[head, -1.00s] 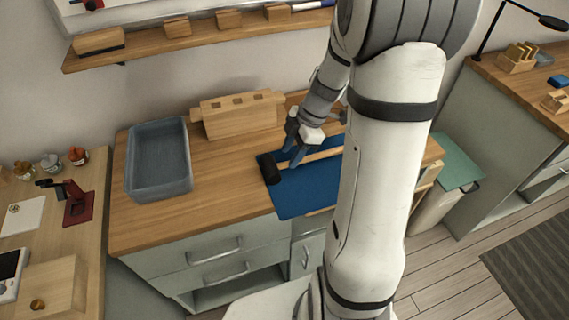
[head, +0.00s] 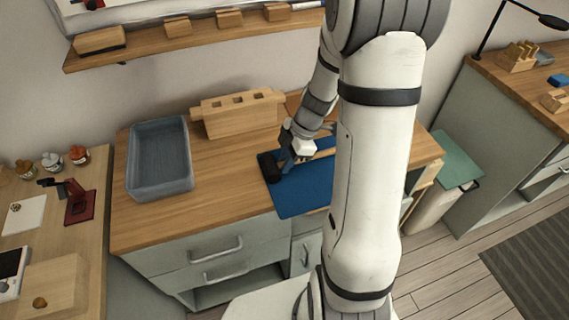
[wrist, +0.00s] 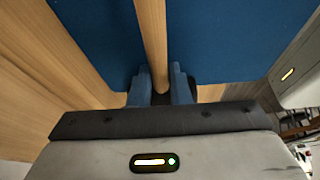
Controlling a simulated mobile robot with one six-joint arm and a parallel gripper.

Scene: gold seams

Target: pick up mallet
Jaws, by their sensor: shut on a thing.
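The mallet has a black head (head: 268,167) and a light wooden handle (head: 322,154). It lies over a blue mat (head: 304,197) on the wooden counter, with the head at the mat's left edge. My gripper (head: 287,164) is at the handle close to the head. In the wrist view the handle (wrist: 152,40) runs between the two blue fingers of my gripper (wrist: 160,88), which are shut on it. The mallet's head is mostly hidden in the wrist view. I cannot tell whether the mallet is clear of the mat.
A grey bin (head: 160,182) stands on the counter at left. A wooden block rack (head: 238,114) stands at the back, behind the mat. A wall shelf (head: 190,43) with wooden blocks is above. Bare counter lies between the bin and mat.

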